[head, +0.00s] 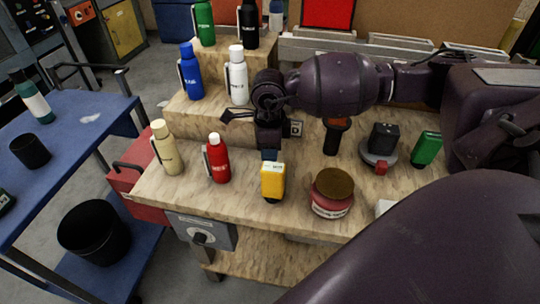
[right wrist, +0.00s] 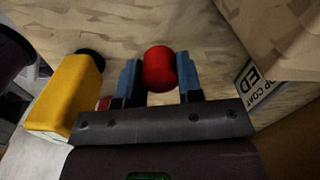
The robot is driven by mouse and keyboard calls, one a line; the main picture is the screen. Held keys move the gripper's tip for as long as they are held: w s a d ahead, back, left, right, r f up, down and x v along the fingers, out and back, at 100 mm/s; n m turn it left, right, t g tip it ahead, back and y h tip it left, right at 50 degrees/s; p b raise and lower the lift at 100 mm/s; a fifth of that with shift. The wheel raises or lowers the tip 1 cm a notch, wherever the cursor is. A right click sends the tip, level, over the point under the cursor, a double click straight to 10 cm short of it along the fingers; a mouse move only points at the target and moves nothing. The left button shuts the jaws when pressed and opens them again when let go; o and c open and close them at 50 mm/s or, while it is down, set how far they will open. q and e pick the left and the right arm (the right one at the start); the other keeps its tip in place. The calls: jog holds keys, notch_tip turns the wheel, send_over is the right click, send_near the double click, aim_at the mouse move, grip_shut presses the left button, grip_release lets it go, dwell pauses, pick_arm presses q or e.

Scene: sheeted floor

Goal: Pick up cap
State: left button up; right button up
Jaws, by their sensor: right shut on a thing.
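My right gripper (head: 270,155) reaches down over the wooden workbench top, just behind a yellow box-shaped object (head: 272,180). In the right wrist view its two blue fingers (right wrist: 161,85) are shut on a small, rounded red cap (right wrist: 159,68). The head view does not show the cap, which is hidden by the gripper and the yellow object. I cannot tell whether the cap touches the bench. The yellow object also shows left of the fingers in the right wrist view (right wrist: 62,95). My left gripper is not in view.
A red bottle (head: 218,160) and a cream bottle (head: 166,148) stand to the left. Blue (head: 191,75) and white (head: 238,78) bottles stand on a step behind. A red jar with brown lid (head: 332,194) and an orange-black tool (head: 334,135) are on the right.

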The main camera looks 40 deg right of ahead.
notch_tip(320, 180, up, 20)
jog(key=a+p, duration=0.3)
jog(key=p, duration=0.2)
jog(key=w+a+f+n+p, duration=0.1)
jog(key=a+p, duration=0.1)
jog(key=a, duration=0.1)
jog(key=w+a+f+n+p, duration=0.1)
jog(key=a+n+p, duration=0.1)
jog(key=a+p, duration=0.1)
jog(key=w+a+n+p, duration=0.1)
jog(key=a+n+p, duration=0.1)
jog(key=a+p, duration=0.1)
jog(key=shift+w+f, duration=0.4)
jog(key=shift+d+n, duration=0.2)
jog(key=shift+n, duration=0.2)
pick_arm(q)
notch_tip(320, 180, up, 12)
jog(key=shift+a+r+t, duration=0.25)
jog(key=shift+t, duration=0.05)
pick_arm(e)
jog(key=shift+f, duration=0.1)
